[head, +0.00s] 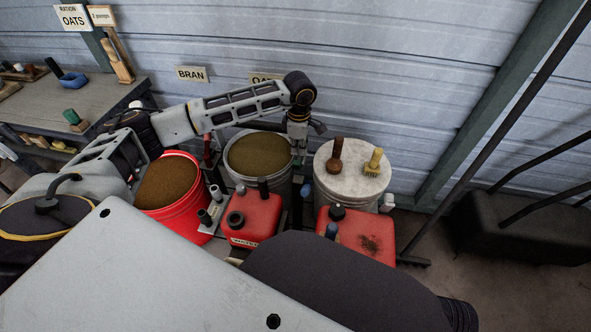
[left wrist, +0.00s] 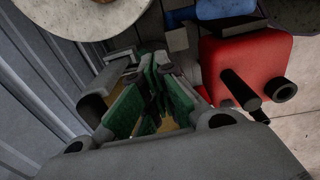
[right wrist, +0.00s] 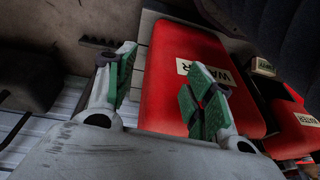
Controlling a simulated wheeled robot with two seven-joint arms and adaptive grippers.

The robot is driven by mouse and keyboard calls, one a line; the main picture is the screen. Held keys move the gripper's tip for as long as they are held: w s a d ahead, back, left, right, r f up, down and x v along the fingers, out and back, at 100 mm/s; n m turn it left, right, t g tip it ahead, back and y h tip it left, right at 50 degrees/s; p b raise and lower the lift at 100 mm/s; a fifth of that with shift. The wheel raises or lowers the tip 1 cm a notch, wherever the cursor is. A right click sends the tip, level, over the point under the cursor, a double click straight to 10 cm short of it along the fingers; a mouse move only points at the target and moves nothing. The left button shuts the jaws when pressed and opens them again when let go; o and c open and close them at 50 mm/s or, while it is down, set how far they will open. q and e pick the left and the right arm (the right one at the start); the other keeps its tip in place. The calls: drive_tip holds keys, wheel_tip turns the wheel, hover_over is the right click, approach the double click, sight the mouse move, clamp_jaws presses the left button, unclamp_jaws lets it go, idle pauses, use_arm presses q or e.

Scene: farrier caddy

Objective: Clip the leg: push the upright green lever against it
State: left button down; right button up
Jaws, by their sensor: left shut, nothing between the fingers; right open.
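My left gripper (head: 298,146) reaches down beside the right rim of the grey bucket, close to the lidded bucket. It is shut and empty; its green-padded fingers (left wrist: 152,80) show in the left wrist view. I cannot make out the upright green lever or the leg in any view; the gripper and the cans may hide them. In the right wrist view my right gripper (right wrist: 160,78) is open and empty, its green-padded fingers apart in front of a red can (right wrist: 185,75) labelled WATER. My own arm hides it in the head view.
A red bucket (head: 206,222), the grey bucket (head: 283,187) and a lidded bucket (head: 337,187) with two brushes stand along the wall. Two red cans (head: 253,216) (head: 377,232) stand in front. A workbench (head: 95,83) is at left.

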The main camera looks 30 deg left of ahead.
use_arm(q)
drive_tip(key=shift+s+r+n+t+p, duration=0.1)
drive_tip(key=shift+s+n+p, duration=0.25)
drive_tip(key=shift+n, duration=2.6)
drive_tip(key=shift+s+f+n+t+p, duration=0.15)
drive_tip(key=shift+s+n, duration=0.35)
drive_tip(key=shift+n, duration=2.5)
drive_tip(key=shift+s+r+n+t+p, duration=0.15)
drive_tip(key=shift+s+n+p, duration=0.2)
drive_tip(key=shift+n, duration=2.6)
use_arm(e)
drive_tip(key=shift+s+f+g, duration=0.15)
drive_tip(key=shift+f, duration=0.5)
drive_tip(key=shift+s+f+g, duration=0.1)
drive_tip(key=shift+f+g, duration=0.05)
drive_tip(key=shift+f, duration=0.5)
use_arm(q)
drive_tip(key=shift+a, duration=0.1)
use_arm(e)
drive_tip(key=shift+w+r, duration=0.1)
drive_tip(key=shift+r, duration=0.05)
